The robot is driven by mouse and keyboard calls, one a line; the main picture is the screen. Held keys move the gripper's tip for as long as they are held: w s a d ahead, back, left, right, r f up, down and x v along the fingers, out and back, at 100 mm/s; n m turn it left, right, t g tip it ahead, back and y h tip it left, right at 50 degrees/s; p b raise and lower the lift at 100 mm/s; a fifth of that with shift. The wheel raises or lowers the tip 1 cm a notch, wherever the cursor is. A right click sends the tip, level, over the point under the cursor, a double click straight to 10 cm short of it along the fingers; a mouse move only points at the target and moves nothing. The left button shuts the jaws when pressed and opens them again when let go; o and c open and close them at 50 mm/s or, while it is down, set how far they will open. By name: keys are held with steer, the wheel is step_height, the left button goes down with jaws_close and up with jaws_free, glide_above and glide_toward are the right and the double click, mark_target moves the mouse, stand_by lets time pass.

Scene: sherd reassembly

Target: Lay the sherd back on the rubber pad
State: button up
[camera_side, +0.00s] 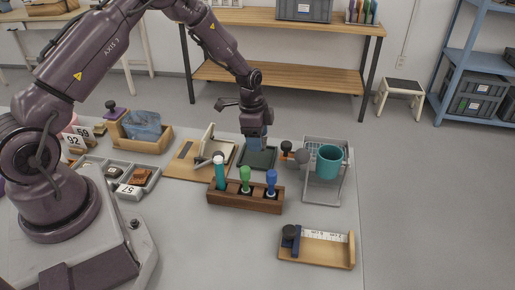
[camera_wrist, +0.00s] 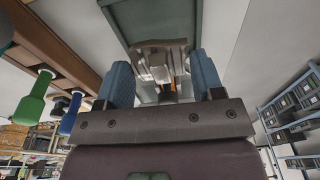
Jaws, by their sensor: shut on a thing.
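My gripper (camera_side: 256,146) points down just over the dark green rubber pad (camera_side: 257,162), near its far side. In the wrist view, the two blue fingers (camera_wrist: 163,75) stand apart with a grey piece (camera_wrist: 160,62) between them. A small orange-brown patch (camera_wrist: 172,87) shows there too and may be part of the sherd. The gripper is shut on the sherd, which is mostly hidden. In the wrist view the pad (camera_wrist: 150,18) fills the top middle. I cannot tell whether the sherd touches it.
A wooden block (camera_side: 245,200) with teal, green and blue handled tools stands in front of the pad. A wooden board (camera_side: 190,160) with an upright piece lies left. A metal stand with a teal cup (camera_side: 328,160) is right. A wooden measuring tray (camera_side: 318,248) sits front right.

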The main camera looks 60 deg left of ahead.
mark_target(258, 157)
steer(key=shift+f, duration=1.95)
steer(key=shift+f, duration=0.1)
steer(key=o, duration=1)
steer(key=shift+s+d, duration=0.1)
